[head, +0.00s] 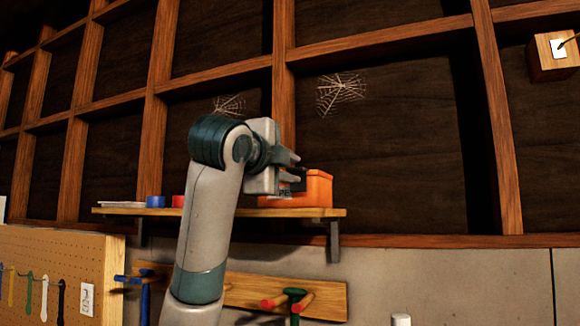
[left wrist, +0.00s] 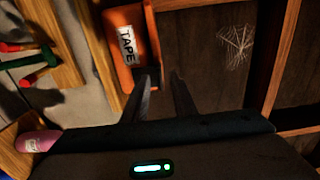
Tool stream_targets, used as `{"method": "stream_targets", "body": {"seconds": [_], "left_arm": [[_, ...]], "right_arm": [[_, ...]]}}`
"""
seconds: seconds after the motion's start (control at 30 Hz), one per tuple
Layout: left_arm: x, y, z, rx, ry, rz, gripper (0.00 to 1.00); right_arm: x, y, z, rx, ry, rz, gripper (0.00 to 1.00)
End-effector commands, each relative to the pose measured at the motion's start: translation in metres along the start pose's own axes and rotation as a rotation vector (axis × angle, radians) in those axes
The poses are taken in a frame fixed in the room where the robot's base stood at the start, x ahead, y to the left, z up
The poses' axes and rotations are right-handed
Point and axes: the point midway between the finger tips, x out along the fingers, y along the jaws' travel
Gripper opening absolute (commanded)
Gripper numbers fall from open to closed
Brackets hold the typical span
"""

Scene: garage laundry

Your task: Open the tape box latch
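The orange tape box (head: 318,187) stands on the wall shelf, partly hidden behind my left gripper in the head view. In the left wrist view the tape box (left wrist: 112,50) shows its white "TAPE" label and a dark latch (left wrist: 150,76) on its front. My left gripper (head: 294,170) is at the box's front, its fingers pointing at the latch. In the left wrist view the left gripper (left wrist: 160,82) has its two fingers apart, one tip close to the latch; whether it touches I cannot tell. My right gripper is not in view.
Below hangs a rack (head: 240,290) with colored-handled tools. A pegboard (head: 60,262) is at the left. Wall studs with cobwebs are behind.

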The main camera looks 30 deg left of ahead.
Motion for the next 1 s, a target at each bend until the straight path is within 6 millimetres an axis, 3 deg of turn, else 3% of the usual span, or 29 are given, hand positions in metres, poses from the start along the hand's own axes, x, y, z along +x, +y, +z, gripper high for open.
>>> {"method": "stream_targets", "body": {"seconds": [0.07,0.2,0.63,1.0], "left_arm": [[0.000,0.000,0.000,0.000,0.000,0.000,0.25],[0.000,0.000,0.000,0.000,0.000,0.000,0.00],[-0.002,0.004,0.001,0.000,-0.001,-0.028,0.00],[-0.009,0.019,0.001,0.002,-0.002,-0.194,0.00]], "right_arm": [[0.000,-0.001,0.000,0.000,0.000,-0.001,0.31],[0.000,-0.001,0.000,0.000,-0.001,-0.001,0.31],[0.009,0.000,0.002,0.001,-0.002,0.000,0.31],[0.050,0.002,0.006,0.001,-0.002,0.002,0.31]]}}
